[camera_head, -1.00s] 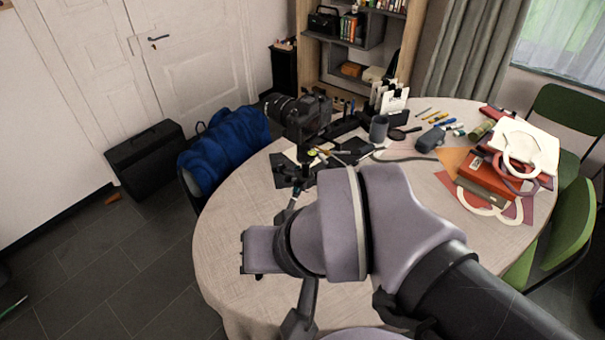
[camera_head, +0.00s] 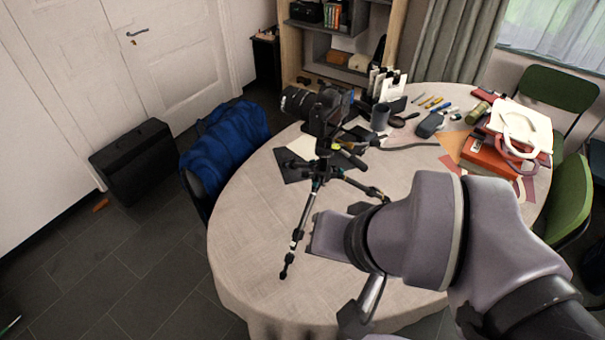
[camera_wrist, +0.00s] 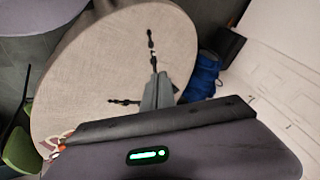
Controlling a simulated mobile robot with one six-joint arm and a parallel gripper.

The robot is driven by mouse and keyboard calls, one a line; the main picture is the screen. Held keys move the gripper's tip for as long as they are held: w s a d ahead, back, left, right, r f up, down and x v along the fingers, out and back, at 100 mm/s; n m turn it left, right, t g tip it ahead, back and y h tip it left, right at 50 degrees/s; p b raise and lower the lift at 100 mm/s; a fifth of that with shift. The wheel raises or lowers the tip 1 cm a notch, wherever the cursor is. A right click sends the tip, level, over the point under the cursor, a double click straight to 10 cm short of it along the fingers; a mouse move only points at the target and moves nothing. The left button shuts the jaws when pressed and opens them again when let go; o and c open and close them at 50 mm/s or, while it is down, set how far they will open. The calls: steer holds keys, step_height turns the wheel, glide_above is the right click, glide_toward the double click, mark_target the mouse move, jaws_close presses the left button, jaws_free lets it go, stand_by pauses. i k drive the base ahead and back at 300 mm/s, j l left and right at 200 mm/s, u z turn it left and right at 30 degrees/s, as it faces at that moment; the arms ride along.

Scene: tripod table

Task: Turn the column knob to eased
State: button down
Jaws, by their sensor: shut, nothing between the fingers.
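A black tripod (camera_head: 322,170) stands on the round table (camera_head: 245,235) with its legs spread and a dark camera (camera_head: 325,110) on top. Its short centre column is between the camera and the legs; the column knob is too small to tell apart, so its setting cannot be read. In the wrist view my gripper (camera_wrist: 158,92) is shut and empty. Tripod legs (camera_wrist: 151,45) show beyond it, and the fingers hide the tripod's middle. In the head view my arm is in front of the tripod, to its lower right, and my fingertips cannot be made out.
A grey mug (camera_head: 380,117), pens and a card holder stand behind the tripod. Books and a white ring-shaped item (camera_head: 520,130) lie at the right. The table's front left is clear.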

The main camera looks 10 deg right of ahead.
mark_target(305, 174)
steer(key=i+j, duration=0.1)
steer(key=j, duration=0.35)
steer(key=i+j+z, duration=0.1)
steer(key=j, duration=0.3)
steer(key=j+z, duration=0.1)
steer(key=j, duration=0.35)
steer(key=i+j, duration=0.25)
steer(key=i+z, duration=0.05)
steer(key=i, duration=0.05)
